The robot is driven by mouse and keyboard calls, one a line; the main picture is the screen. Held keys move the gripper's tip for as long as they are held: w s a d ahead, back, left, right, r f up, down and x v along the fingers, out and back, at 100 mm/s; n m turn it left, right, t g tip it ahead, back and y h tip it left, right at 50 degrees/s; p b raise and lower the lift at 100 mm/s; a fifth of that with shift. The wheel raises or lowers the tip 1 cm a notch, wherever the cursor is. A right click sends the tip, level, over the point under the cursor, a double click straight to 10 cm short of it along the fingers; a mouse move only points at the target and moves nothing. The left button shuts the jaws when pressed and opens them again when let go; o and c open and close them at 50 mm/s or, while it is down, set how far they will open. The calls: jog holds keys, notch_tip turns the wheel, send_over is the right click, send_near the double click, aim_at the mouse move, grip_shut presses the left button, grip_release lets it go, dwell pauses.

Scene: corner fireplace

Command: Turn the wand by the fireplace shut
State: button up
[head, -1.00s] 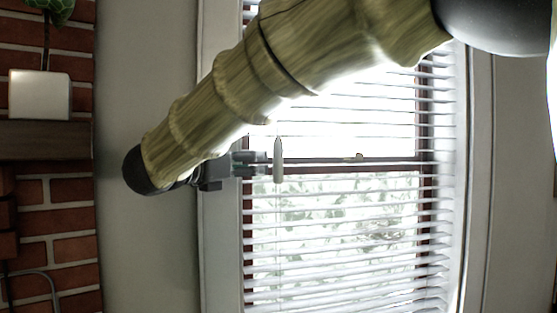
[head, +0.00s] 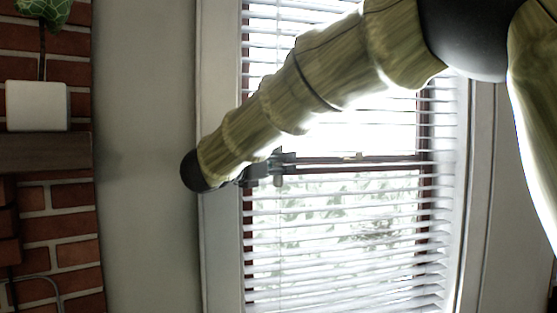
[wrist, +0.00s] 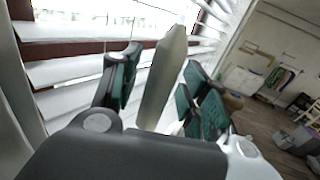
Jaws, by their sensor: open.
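The wand (wrist: 163,78) is a pale, tapered rod hanging in front of the window blind. In the wrist view it stands between the two green-padded fingers of my gripper (wrist: 160,68), with a visible gap on either side. My gripper is open around it and not clamped. In the head view my gripper (head: 277,165) is at the left part of the window, and it hides most of the wand; only its lower tip (head: 279,182) seems to show. The blind (head: 340,230) has slats with open gaps, and daylight and foliage show through.
The brick fireplace wall (head: 70,215) with a dark mantel (head: 45,152) and a white plant pot (head: 37,105) is at the left. A plain wall and white window frame (head: 220,240) lie between it and the blind. A room with clutter shows at right in the wrist view.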

grip_shut()
